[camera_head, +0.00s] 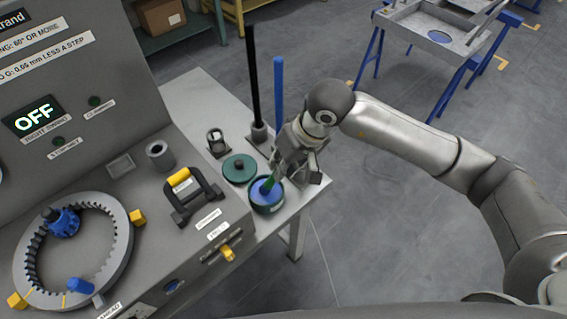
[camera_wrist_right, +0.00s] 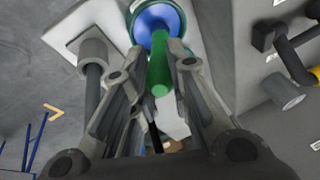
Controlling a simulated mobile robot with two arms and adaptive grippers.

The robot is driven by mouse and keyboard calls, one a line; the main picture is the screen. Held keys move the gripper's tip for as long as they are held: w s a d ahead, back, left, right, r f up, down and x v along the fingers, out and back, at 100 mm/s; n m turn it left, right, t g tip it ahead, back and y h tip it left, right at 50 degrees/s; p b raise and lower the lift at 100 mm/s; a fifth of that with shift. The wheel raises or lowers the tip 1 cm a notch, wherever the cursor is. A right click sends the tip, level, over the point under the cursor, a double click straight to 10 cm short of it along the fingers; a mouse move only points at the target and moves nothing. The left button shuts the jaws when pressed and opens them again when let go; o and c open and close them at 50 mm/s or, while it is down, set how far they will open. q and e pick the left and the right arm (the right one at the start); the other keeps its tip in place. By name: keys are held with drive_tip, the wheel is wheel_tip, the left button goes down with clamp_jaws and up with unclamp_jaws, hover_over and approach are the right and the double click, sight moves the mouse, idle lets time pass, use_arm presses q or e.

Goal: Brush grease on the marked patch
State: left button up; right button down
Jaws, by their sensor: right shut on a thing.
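My right gripper (camera_head: 281,168) is shut on a green brush handle (camera_head: 270,184). The brush points down into a dark green pot (camera_head: 268,207) holding blue grease (camera_head: 262,193). In the right wrist view the gripper (camera_wrist_right: 163,60) has the handle (camera_wrist_right: 160,82) between its fingers, over the pot (camera_wrist_right: 179,20); the bristles are hidden. A grey toothed ring (camera_head: 120,228) lies on the machine deck at left. Thin yellow lines (camera_head: 62,298) cross its lower-left part; I cannot tell if they bound the marked patch. My left gripper is out of view.
A green lid (camera_head: 239,168) lies behind the pot. A black rod (camera_head: 253,85) and a blue rod (camera_head: 278,95) stand behind. A yellow-gripped handle (camera_head: 190,190) stands between pot and ring. A blue pinion (camera_head: 64,222) and blue knob (camera_head: 80,285) are at the ring.

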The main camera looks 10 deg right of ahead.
drive_tip(key=shift+s+f, duration=0.1)
wheel_tip(320, 180, up, 2)
drive_tip(key=shift+r+p, duration=0.1)
drive_tip(key=shift+p, duration=0.2)
drive_tip(key=shift+r+p, duration=0.4)
drive_tip(key=shift+r, duration=2.05)
